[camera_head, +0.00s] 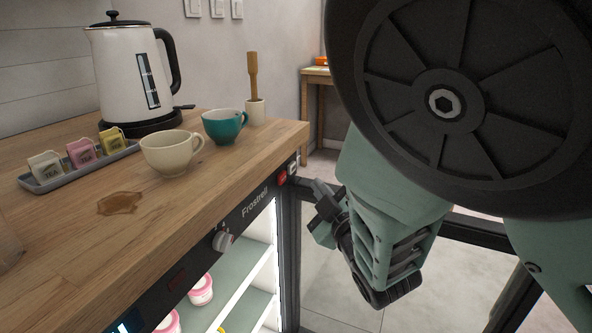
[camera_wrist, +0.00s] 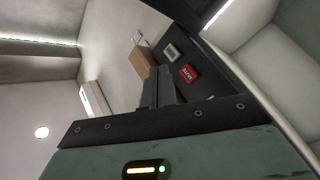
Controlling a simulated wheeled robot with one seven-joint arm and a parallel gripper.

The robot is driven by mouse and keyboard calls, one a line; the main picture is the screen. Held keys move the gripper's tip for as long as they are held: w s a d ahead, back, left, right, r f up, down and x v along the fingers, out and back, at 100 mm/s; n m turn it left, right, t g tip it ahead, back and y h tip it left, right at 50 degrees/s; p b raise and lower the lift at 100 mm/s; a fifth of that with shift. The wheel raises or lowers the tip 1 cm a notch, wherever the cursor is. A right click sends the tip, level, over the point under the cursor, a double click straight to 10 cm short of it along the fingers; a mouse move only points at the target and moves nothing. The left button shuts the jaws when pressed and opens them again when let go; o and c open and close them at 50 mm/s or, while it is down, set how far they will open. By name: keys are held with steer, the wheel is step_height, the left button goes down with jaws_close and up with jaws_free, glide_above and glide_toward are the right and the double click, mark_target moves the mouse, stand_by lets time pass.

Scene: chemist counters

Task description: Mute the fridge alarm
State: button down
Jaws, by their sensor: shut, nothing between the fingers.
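The fridge (camera_head: 255,205) is built in under the wooden counter, with a dark front strip marked "Frostrell". At the strip's right end is a red button (camera_head: 282,178) with a pale grey button (camera_head: 293,167) beside it. In the wrist view the red button (camera_wrist: 189,73) carries small white lettering, hard to read, and the grey button (camera_wrist: 171,52) is to its upper left. My gripper (camera_head: 319,190) is shut and empty, just right of the strip's end and apart from the buttons. In the wrist view its fingers (camera_wrist: 158,82) point toward the panel, left of the red button.
A knob (camera_head: 223,240) sits further left on the strip. The lit fridge interior holds pink-lidded tubs (camera_head: 201,290). A dark-framed panel (camera_head: 470,228) stands below my arm. The counter bears a kettle (camera_head: 128,75), cream cup (camera_head: 168,152), teal cup (camera_head: 222,126) and tea tray (camera_head: 75,172).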

steer(key=shift+w+a, duration=0.25)
steer(key=shift+a, duration=0.45)
steer(key=shift+w+a, duration=0.3)
steer(key=shift+a, duration=0.4)
steer(key=shift+w+a, duration=0.25)
steer(key=shift+a, duration=0.45)
steer(key=shift+a, duration=0.1)
stand_by(0.4)
steer(key=shift+w+a, duration=0.1)
steer(key=shift+a, duration=0.15)
steer(key=shift+w+a, duration=0.15)
steer(key=shift+a, duration=0.3)
stand_by(0.7)
steer(key=shift+d, duration=0.1)
steer(key=shift+s+d, duration=0.3)
steer(key=shift+d, duration=0.45)
steer(key=shift+s+d, duration=0.3)
steer(key=shift+d, duration=0.5)
steer(key=shift+s+d, duration=0.25)
steer(key=shift+d, duration=0.5)
steer(key=shift+s+d, duration=0.3)
steer(key=shift+d, duration=0.5)
